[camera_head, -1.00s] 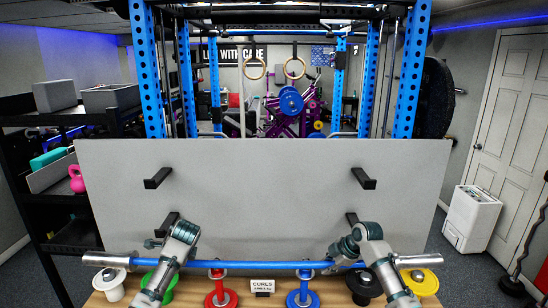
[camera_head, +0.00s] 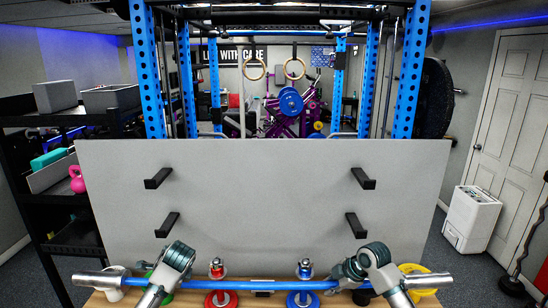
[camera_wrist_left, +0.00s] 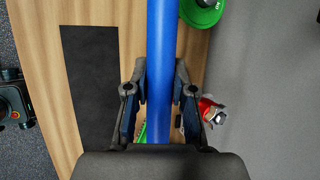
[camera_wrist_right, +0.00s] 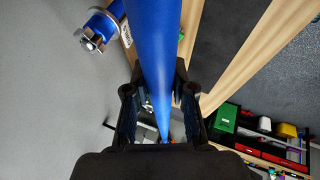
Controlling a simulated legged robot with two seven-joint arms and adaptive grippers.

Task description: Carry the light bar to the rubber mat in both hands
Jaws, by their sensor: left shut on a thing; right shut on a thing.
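The light bar (camera_head: 240,284) is blue with silver ends. It runs nearly level across the bottom of the head view, in front of the plate posts. My left gripper (camera_wrist_left: 158,88) is shut around its blue shaft near the left end. My right gripper (camera_wrist_right: 157,85) is shut around the shaft near the right end; it also shows in the head view (camera_head: 368,282). The rubber mat (camera_wrist_left: 90,90) is a flat black strip on the wooden bench, beside the bar in the left wrist view. A dark strip, probably the mat, shows in the right wrist view (camera_wrist_right: 235,35).
A grey upright board (camera_head: 262,190) with several black pegs stands behind the bar. Coloured plates, red (camera_head: 221,299), blue (camera_head: 303,299) and green (camera_wrist_left: 201,10), sit near the bench's far edge. A dark shelf rack (camera_head: 90,120) stands at the left, a white bin (camera_head: 470,219) at the right.

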